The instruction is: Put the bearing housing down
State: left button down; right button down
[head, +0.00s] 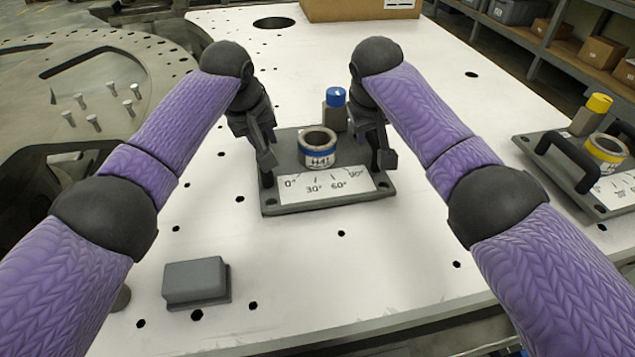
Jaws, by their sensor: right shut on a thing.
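The bearing housing (317,148) is a grey cylinder with a blue band and a label. It stands on a grey base plate (285,206) with an angle scale reading 0, 30, 60 and 90 degrees. A blue-capped post (336,112) stands behind it. My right gripper (384,157) is shut at the plate's right side, on what looks like its handle, mostly hidden. My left gripper (266,155) is at the plate's left side by a dark handle; its jaws are too hidden to judge. The plate looks level, on or just above the white table.
The white table (400,270) has several dark holes and clear room in front. A grey block (195,280) lies at front left. A similar yellow-banded unit (604,150) with a dark handle is at right. A cardboard box (345,8) is at the back. A round plate (75,85) with pegs is at left.

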pick_arm(q)
jog(key=shift+c, duration=2.4)
grip_release()
jog(key=shift+f, duration=0.15)
pick_arm(e)
jog(key=shift+c, duration=2.4)
grip_release()
jog(key=shift+f, duration=0.15)
jog(key=shift+s, duration=0.1)
pick_arm(q)
jog(key=v, duration=1.2)
pick_arm(e)
jog(key=v, duration=1.2)
